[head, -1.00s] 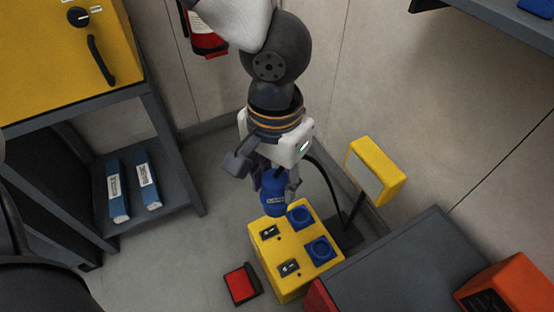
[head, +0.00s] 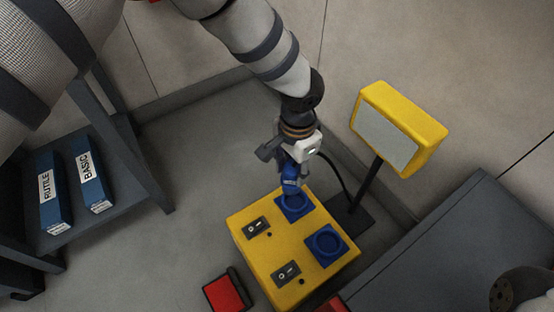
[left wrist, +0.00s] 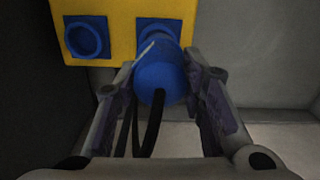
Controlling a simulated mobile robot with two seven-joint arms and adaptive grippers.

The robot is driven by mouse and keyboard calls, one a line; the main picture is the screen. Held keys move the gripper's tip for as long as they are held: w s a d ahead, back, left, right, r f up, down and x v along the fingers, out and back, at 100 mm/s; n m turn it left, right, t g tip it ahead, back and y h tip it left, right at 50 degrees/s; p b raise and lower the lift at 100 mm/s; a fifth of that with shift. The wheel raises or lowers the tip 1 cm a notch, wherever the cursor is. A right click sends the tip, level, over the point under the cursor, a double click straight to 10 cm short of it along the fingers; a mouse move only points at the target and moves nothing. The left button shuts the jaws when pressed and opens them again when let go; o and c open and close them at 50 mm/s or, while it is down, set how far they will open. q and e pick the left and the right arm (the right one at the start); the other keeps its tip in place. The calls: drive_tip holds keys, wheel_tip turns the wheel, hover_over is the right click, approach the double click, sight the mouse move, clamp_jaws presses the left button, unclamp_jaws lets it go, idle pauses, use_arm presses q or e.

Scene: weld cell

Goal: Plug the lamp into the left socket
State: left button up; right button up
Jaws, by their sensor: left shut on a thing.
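My left gripper (head: 290,178) is shut on the blue plug (head: 291,184), which also shows in the left wrist view (left wrist: 158,82). The plug tilts slightly, its lower end over the left socket (head: 294,208) of the yellow box (head: 250,262). In the left wrist view it covers part of that socket (left wrist: 165,24); I cannot tell whether it touches or enters it. The other blue socket (head: 327,246) is empty. A black cable (left wrist: 150,135) trails from the plug. The yellow lamp (head: 432,145) stands on a dark post behind the box. My right gripper is out of view.
Two rocker switches, (head: 256,227) and (head: 286,273), are on the box top. A red-topped pedal (head: 226,293) lies on the floor. A grey bench (head: 440,245) stands close on the right. A shelf at left holds blue packs, (head: 49,195) and (head: 92,178).

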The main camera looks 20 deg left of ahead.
sight(296, 186)
use_arm(q)
drive_tip(key=f, duration=0.2)
drive_tip(key=w+d+f+b, duration=0.1)
drive_tip(key=shift+w+f+m, duration=0.1)
drive_tip(key=shift+f+m, duration=0.15)
drive_tip(key=shift+m, duration=0.05)
wheel_tip(296, 186, down, 5)
drive_tip(key=b, duration=0.3)
drive_tip(key=shift+f, duration=0.3)
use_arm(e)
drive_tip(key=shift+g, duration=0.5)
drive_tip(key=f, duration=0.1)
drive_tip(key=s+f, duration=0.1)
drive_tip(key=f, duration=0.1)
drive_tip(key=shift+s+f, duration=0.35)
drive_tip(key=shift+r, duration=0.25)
use_arm(q)
drive_tip(key=shift+f, duration=0.55)
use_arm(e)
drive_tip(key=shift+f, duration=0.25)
use_arm(q)
drive_tip(key=o, duration=1.1)
drive_tip(key=shift+c, duration=0.2)
